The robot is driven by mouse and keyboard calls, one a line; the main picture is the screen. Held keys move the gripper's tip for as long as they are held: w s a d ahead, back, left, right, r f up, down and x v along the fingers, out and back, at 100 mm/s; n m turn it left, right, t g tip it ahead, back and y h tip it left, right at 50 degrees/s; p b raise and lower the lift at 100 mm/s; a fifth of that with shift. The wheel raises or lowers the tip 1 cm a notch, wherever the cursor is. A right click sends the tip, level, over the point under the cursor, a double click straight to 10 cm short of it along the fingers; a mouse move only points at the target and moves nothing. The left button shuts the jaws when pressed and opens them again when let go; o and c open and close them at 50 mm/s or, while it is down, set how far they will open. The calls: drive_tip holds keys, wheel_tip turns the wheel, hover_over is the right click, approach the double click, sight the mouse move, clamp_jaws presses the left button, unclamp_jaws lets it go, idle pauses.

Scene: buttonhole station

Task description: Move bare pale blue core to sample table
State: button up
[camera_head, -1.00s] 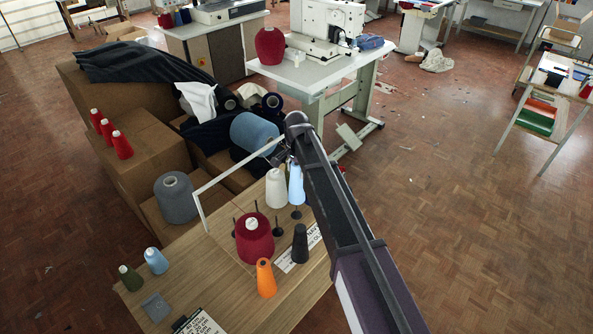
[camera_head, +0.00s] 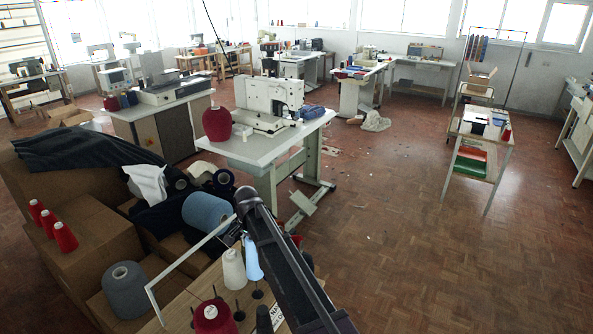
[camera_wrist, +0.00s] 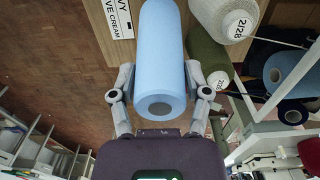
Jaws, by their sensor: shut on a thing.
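The pale blue core (camera_head: 253,260) is a slim, smooth cone without yarn. My gripper (camera_wrist: 161,92) is shut on it, with one finger on each side, and the core fills the upper middle of the wrist view (camera_wrist: 160,45). In the head view it is slightly tilted beside a cream cone (camera_head: 233,268), above the pegs of a wooden board; whether it touches a peg is unclear. My arm hides most of the gripper there. Several tables are in view; none is plainly marked as the sample table. A small table with papers (camera_head: 484,126) stands at right.
A thin white frame (camera_head: 170,272) and a large red cone (camera_head: 212,318) are close to the core. Boxes and dark cloth fill the left. A white sewing table (camera_head: 262,150) stands beyond. The parquet floor (camera_head: 400,250) at right is open.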

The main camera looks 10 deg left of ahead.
drive_tip(key=shift+r, duration=0.1)
wheel_tip(320, 180, up, 6)
drive_tip(key=p, duration=0.5)
drive_tip(key=shift+p, duration=0.4)
drive_tip(key=shift+f, duration=0.2)
drive_tip(key=shift+s, duration=0.1)
